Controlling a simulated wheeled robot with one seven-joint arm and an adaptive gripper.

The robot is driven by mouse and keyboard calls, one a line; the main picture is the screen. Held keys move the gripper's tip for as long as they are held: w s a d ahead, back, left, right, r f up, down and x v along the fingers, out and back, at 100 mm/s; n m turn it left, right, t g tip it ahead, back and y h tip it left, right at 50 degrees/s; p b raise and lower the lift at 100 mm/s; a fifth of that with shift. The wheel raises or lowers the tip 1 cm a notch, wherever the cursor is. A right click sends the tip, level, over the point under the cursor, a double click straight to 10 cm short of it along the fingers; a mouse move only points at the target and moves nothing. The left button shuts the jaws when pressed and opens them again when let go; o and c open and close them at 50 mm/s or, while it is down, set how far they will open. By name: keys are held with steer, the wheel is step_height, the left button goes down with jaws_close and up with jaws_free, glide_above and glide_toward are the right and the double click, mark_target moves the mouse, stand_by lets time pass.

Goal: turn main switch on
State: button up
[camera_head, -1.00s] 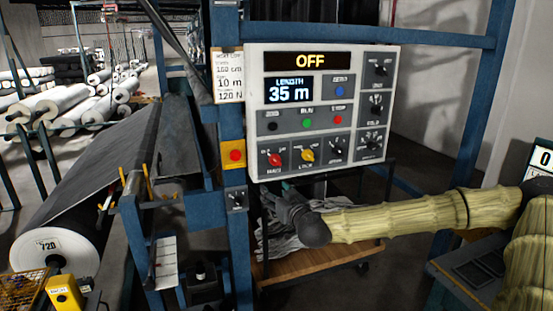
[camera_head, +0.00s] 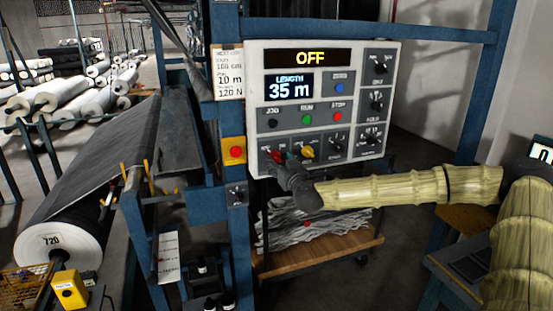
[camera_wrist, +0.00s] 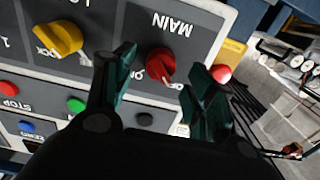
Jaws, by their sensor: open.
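The main switch is a red rotary knob marked MAIN in the wrist view (camera_wrist: 160,64). It sits at the panel's lower left, partly covered by my gripper in the head view. The control panel (camera_head: 350,57) has a display (camera_head: 310,58) reading OFF. My gripper (camera_wrist: 162,75) is open, its teal fingertips on either side of the red knob. It is empty; contact with the knob cannot be told. In the head view my gripper (camera_head: 281,162) is at the panel's lower left corner.
A yellow knob (camera_wrist: 58,38) is beside the main switch. A red button on a yellow box (camera_head: 235,152) is left of the panel. Green (camera_head: 307,119) and red (camera_head: 338,116) buttons are above. A cart with grey cloth (camera_head: 300,263) stands below.

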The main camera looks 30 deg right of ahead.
steer(key=shift+x, duration=1.4)
steer(key=c, duration=1)
steer(key=shift+a, duration=0.2)
steer(key=shift+c, duration=0.2)
